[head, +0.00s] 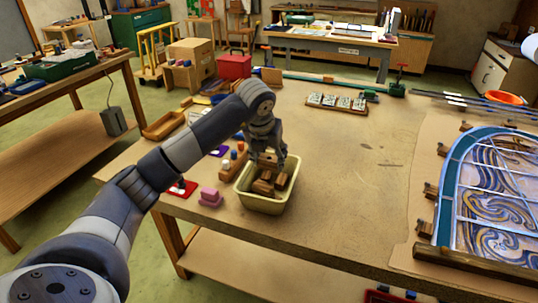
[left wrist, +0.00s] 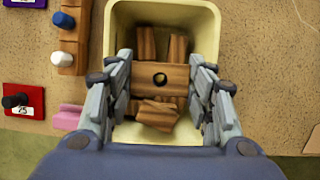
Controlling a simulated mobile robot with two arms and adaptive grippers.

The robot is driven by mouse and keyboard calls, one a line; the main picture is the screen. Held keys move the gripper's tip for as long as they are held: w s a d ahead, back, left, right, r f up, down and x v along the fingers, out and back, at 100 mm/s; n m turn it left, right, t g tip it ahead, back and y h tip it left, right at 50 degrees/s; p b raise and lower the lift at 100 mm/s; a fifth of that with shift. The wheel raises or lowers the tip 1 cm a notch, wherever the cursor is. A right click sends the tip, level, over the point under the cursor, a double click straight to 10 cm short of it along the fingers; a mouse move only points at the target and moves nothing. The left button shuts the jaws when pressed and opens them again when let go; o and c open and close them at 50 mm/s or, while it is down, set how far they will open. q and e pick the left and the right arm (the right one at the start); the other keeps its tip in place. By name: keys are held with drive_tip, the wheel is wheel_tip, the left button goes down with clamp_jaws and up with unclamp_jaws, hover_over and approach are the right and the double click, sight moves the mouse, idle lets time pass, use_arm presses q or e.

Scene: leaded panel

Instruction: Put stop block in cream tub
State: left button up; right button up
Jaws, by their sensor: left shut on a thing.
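The cream tub (head: 243,198) stands at the left front part of the worktable and holds several brown wooden blocks (head: 264,187). In the left wrist view the tub's rim (left wrist: 118,20) surrounds several loose blocks (left wrist: 146,42). My left gripper (head: 268,158) is over the tub, pointing down. It is shut on a wooden stop block (left wrist: 143,78) with a dark round hole, held across between the fingers. The held block hides part of the blocks below it. I cannot tell whether it touches them. My right gripper is not in view.
Left of the tub are a pink block (head: 211,196), a red card with a black knob (head: 183,188) and a wooden holder with pegs (left wrist: 69,45). The leaded panel (head: 490,190) lies at the right with wooden blocks (head: 431,190) along its edge. The table's middle is clear.

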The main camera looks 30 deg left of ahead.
sight(269, 167)
use_arm(q)
wheel_tip(269, 167, down, 4)
drive_tip(key=shift+b, duration=1.15)
drive_tip(key=shift+f+b, duration=0.75)
drive_tip(key=shift+f, duration=0.35)
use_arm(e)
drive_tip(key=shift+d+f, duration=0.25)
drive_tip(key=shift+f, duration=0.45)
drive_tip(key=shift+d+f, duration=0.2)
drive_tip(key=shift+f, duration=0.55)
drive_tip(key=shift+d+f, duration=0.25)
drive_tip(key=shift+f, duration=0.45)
use_arm(q)
drive_tip(key=o, duration=1.1)
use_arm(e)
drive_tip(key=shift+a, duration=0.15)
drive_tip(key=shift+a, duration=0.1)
use_arm(q)
drive_tip(key=shift+r, duration=0.15)
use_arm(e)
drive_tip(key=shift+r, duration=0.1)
